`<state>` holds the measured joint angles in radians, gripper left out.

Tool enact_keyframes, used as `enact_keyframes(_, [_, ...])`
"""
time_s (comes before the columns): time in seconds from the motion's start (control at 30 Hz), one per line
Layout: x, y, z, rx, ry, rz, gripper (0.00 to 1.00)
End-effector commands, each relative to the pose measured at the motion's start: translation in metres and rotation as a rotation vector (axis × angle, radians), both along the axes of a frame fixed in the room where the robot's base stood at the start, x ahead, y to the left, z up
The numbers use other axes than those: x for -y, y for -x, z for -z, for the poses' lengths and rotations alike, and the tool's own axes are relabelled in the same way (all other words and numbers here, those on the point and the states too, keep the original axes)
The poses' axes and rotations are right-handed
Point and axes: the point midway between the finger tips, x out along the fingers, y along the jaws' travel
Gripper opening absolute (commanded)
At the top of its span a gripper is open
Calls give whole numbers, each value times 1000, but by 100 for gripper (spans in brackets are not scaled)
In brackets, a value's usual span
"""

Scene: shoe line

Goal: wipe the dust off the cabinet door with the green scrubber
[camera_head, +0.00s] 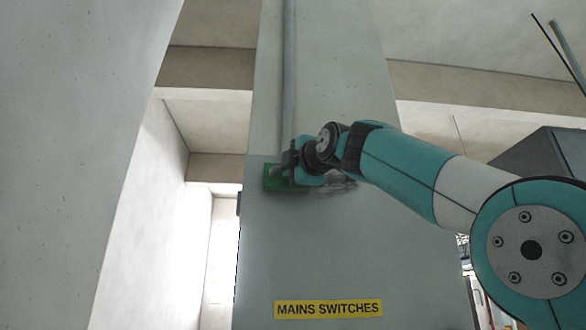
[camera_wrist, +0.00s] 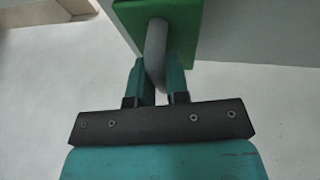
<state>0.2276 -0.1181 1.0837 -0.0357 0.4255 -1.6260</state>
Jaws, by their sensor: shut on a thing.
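The green scrubber (camera_head: 271,180) is at the upper left part of the grey cabinet door (camera_head: 340,250). Its green block (camera_wrist: 188,15) and grey curved handle (camera_wrist: 155,50) show in the wrist view. My gripper (camera_head: 290,172) is shut on the handle; its two teal fingers (camera_wrist: 157,75) stand on either side of it. The scrubber appears to lie against the door, but I cannot tell if it touches. A dark grey smear of dust (camera_head: 335,187) is on the door just right of the scrubber, partly hidden by my gripper and wrist.
A yellow label reading MAINS SWITCHES (camera_head: 328,309) is low on the door. A grey vertical pipe (camera_head: 288,75) runs up above the cabinet. A pale wall or column (camera_head: 80,140) stands at the left. A dark grey box shape (camera_head: 540,155) is behind my arm at the right.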

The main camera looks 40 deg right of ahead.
Motion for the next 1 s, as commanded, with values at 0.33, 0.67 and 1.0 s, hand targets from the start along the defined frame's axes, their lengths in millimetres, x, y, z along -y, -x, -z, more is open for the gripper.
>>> enact_keyframes(0.33, [4, -6, 0, 0, 0, 0, 0])
enact_keyframes(0.67, [8, -11, 0, 1, 0, 1, 0])
enact_keyframes(1.0, [27, 3, 0, 1, 1, 7, 0])
